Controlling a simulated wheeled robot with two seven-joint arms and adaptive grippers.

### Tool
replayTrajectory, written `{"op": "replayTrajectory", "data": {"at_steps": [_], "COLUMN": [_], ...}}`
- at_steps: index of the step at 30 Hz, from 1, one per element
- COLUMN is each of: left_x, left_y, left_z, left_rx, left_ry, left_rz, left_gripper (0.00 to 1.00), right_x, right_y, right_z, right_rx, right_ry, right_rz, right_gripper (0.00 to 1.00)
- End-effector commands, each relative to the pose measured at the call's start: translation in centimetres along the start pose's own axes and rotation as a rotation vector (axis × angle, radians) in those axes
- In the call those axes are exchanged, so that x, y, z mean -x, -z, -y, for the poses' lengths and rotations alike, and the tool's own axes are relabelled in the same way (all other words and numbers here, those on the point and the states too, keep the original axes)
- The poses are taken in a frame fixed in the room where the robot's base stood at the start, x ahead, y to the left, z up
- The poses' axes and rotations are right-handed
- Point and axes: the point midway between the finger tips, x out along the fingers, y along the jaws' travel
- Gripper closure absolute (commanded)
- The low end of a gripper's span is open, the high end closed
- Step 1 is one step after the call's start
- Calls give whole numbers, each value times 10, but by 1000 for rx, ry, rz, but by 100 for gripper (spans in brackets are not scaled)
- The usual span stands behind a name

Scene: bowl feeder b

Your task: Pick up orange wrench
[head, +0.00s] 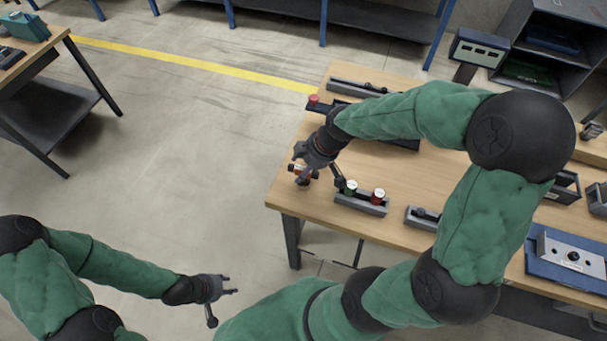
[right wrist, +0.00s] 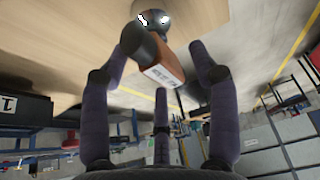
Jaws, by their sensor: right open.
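The orange tool (right wrist: 172,66), which I take for the wrench, has an orange-brown body with a white label and a black end in the right wrist view. In the head view a small orange part (head: 297,168) shows at the table's left edge, partly hidden by my right gripper (head: 304,171). My right gripper is open, and in the right wrist view its fingers (right wrist: 162,72) stand around the tool. I cannot tell whether they touch it. My left gripper (head: 232,285) is open and empty over the floor, well away from the table.
The wooden table (head: 290,190) also bears a grey holder (head: 361,203) with a green-topped and a red-topped piece, just right of my right gripper. A second grey holder (head: 425,217) stands further right. A red button (head: 314,99) is behind the gripper.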

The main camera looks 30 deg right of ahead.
Motion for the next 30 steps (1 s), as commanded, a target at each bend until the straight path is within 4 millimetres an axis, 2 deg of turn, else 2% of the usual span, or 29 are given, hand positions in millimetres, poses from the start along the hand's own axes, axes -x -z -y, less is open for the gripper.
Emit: {"op": "replayTrajectory", "data": {"at_steps": [1, 6, 15, 21, 22, 30], "left_x": [-4, -7, -7, -7, -7, -7], "left_y": [0, 0, 0, 0, 0, 0], "left_z": [1, 2, 2, 2, 2, 2], "left_rx": [0, 0, 0, 0, 0, 0], "left_ry": [0, 0, 0, 0, 0, 0], "left_rz": [0, 0, 0, 0, 0, 0], "left_gripper": [60, 60, 60, 60, 60, 60], "right_x": [-10, -28, -30, -30, -30, -30], "right_y": [-1, 0, 0, 0, 0, 0], "right_z": [0, 0, 0, 0, 0, -1], "right_rx": [1, 0, 0, 0, 0, 0], "right_ry": [2, 1, -1, -1, -1, -2], "right_rz": [1, 0, -1, -1, -1, -1], "right_gripper": [39, 39, 39, 96, 100, 100]}}
